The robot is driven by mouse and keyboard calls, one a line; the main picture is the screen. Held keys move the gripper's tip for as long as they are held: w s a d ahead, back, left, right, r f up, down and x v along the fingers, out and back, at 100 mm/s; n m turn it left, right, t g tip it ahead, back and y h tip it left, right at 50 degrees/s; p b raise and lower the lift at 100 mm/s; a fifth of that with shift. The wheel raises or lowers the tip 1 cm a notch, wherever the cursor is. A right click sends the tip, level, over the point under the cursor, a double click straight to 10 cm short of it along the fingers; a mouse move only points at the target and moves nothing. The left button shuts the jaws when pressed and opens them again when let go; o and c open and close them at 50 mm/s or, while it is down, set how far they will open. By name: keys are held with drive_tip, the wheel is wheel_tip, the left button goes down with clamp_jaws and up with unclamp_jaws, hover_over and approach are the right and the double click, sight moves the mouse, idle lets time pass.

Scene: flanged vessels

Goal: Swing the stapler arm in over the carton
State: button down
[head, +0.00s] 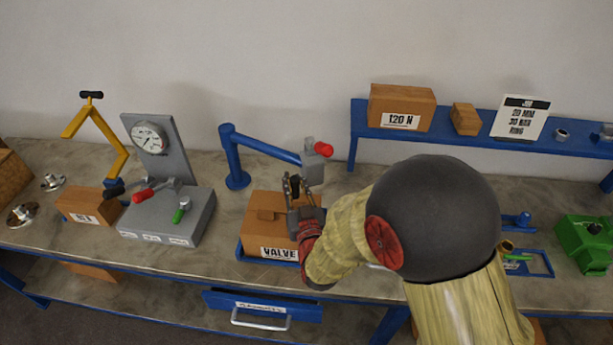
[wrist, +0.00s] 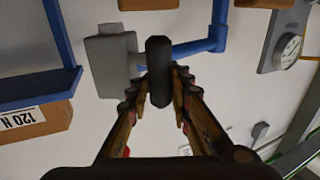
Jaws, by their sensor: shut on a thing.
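The stapler is a blue post (head: 235,160) with a blue swing arm (head: 265,147) reaching right to a grey head (head: 313,165) with a red knob (head: 323,149). The head hangs near the back right corner of the brown VALVE carton (head: 258,232), which sits in a blue tray (head: 240,252). My gripper (head: 295,182) is shut on a black handle (wrist: 158,65) beside the grey head, which also shows in the wrist view (wrist: 112,62). My wrist hides the carton's right end.
A grey gauge press (head: 165,215) stands to the left, beside a small carton (head: 88,206) and a yellow jointed arm (head: 112,140). A blue shelf (head: 358,140) with a 120 N box (head: 400,108) is at the back right.

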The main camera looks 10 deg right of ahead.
drive_tip(key=s+a, duration=0.1)
drive_tip(key=a, duration=0.2)
drive_tip(key=s+a+b, duration=0.1)
drive_tip(key=s+a, duration=0.1)
drive_tip(key=a, duration=0.2)
drive_tip(key=s+a+b, duration=0.1)
drive_tip(key=a, duration=0.2)
drive_tip(key=shift+s+a+f, duration=0.25)
drive_tip(key=shift+s+a, duration=0.4)
drive_tip(key=shift+a, duration=0.9)
drive_tip(key=c, duration=1.9)
unclamp_jaws()
drive_tip(key=shift+s+a+r, duration=0.1)
drive_tip(key=shift+s+a, duration=0.05)
drive_tip(key=shift+o, duration=1.4)
drive_tip(key=shift+r, duration=0.1)
drive_tip(key=s, duration=1.1)
drive_tip(key=shift+s+d, duration=0.35)
drive_tip(key=shift+s, duration=0.05)
